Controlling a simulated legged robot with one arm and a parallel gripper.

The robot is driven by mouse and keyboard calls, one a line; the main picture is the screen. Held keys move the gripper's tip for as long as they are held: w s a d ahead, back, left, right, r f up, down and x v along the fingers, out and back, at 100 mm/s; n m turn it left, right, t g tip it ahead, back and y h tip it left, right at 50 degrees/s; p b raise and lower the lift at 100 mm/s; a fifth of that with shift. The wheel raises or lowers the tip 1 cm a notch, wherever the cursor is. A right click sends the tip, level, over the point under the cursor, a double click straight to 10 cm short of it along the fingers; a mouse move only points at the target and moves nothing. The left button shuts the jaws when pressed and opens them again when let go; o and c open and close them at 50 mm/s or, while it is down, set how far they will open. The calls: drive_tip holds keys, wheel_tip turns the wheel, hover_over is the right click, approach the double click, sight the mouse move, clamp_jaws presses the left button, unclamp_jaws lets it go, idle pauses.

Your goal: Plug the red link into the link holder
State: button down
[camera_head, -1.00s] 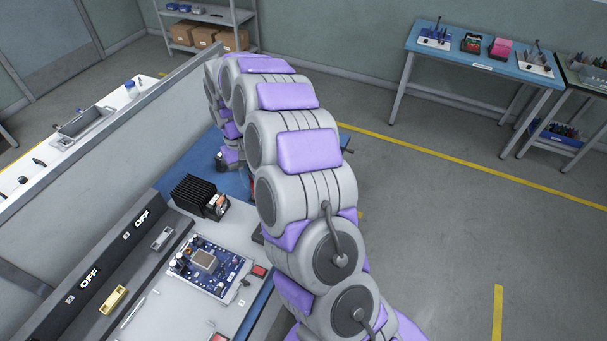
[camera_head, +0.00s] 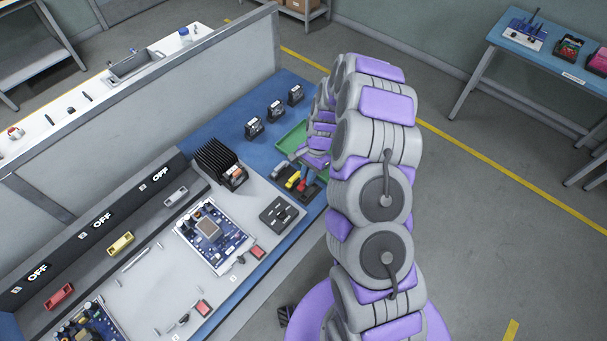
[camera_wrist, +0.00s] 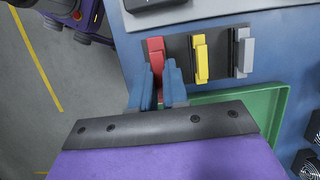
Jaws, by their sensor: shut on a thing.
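The red link (camera_wrist: 156,46) stands in a dark rack (camera_wrist: 180,44) in the wrist view. My gripper (camera_wrist: 163,86), with blue fingers, is shut on the red link, whose lower part is between the fingers. The yellow link (camera_wrist: 201,60) and the grey link (camera_wrist: 245,52) stand to its right in the same rack. In the head view my gripper (camera_head: 306,180) is down at this rack, beside the yellow link (camera_head: 291,182); the red link is mostly hidden there. A black slotted block (camera_head: 282,214) lies nearby on the bench; I cannot tell whether it is the link holder.
A green tray (camera_wrist: 235,95) lies beside the rack on the blue bench. A black finned heat sink (camera_head: 218,162), a circuit board (camera_head: 215,235) and several small black devices (camera_head: 254,128) stand around. A panel with OFF displays (camera_head: 103,217) runs along the left. Open floor lies right.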

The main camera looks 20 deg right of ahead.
drive_tip(key=d+f+b, duration=0.1)
drive_tip(key=d+f, duration=0.1)
drive_tip(key=shift+d, duration=0.35)
drive_tip(key=shift+f+b, duration=0.3)
drive_tip(key=shift+f, duration=0.1)
drive_tip(key=a+f, duration=0.1)
drive_tip(key=a, duration=0.1)
drive_tip(key=shift+a+f, duration=0.35)
drive_tip(key=shift+f, duration=0.05)
drive_tip(key=shift+d, duration=1.1)
drive_tip(key=shift+a, duration=1.3)
drive_tip(key=shift+d, duration=0.9)
drive_tip(key=shift+a+f+p, duration=0.15)
drive_tip(key=shift+a+p, duration=0.25)
drive_tip(key=shift+a, duration=0.35)
drive_tip(key=shift+d, duration=0.7)
drive_tip(key=shift+d, duration=0.1)
